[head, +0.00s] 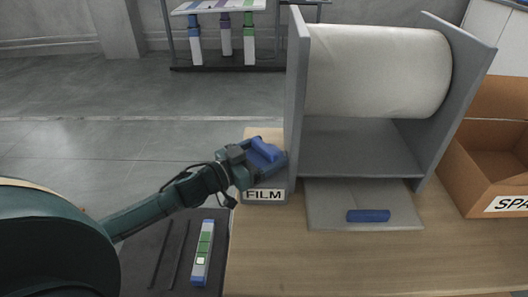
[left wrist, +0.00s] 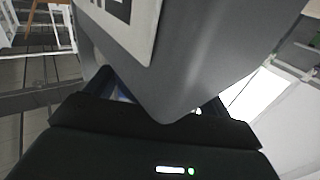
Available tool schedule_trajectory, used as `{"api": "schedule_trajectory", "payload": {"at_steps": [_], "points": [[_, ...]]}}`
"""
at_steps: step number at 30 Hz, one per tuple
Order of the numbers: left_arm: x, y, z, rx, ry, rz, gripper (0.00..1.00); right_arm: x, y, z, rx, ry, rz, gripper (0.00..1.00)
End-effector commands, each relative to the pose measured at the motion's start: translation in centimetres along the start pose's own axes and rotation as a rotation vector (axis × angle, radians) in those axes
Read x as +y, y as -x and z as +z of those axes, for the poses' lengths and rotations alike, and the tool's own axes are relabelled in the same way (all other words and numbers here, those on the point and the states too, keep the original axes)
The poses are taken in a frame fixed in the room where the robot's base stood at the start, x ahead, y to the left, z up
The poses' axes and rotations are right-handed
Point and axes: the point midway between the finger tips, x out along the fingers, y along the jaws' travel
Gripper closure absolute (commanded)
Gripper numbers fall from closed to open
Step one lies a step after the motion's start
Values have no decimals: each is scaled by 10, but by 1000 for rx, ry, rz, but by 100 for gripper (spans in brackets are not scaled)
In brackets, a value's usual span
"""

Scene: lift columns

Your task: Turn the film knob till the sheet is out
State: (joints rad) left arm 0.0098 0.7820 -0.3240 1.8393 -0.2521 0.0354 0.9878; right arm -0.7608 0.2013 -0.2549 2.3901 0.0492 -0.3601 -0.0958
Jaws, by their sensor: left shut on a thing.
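The film dispenser stands on the wooden table, with a wide off-white roll (head: 378,74) between two grey side plates (head: 297,85). A grey block with a FILM label (head: 264,195) is at its left side. My left gripper (head: 268,158) is at the block's top, shut on a blue knob (head: 265,149). In the left wrist view the grey block (left wrist: 205,50) fills the space ahead of the fingers and mostly hides the knob. A flat light-grey plate (head: 325,212) lies in front of the dispenser; I cannot tell whether it is sheet or tray. My right gripper is out of view.
A blue cylinder (head: 368,215) lies on the flat plate. An open cardboard box (head: 500,203) is at the right. The table front (head: 330,265) is clear.

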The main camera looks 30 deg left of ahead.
Motion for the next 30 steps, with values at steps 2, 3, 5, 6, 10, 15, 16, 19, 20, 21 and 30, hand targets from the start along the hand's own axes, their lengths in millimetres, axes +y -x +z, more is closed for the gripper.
{"api": "schedule_trajectory", "payload": {"at_steps": [2,3,5,6,10,15,16,19,20,21,30], "points": [[-1,0,-2,-3,-3,28,41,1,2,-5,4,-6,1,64],[-1,0,-2,-2,-3,47,41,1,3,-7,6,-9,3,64],[-1,0,-3,-3,-5,81,41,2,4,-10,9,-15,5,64],[-2,0,-3,-3,-4,105,41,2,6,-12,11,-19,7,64],[-2,0,-2,-4,-7,198,41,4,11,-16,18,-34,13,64],[-2,0,-1,-2,-6,318,41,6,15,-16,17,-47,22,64],[-2,0,-1,-1,-6,338,41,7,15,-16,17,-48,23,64],[-2,-1,-1,0,-4,397,41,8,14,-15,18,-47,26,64],[-2,0,0,-1,-4,413,41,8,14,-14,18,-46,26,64],[-2,0,0,0,-5,433,41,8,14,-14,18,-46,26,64],[-1,0,0,-1,-1,521,41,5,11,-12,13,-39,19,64]]}}
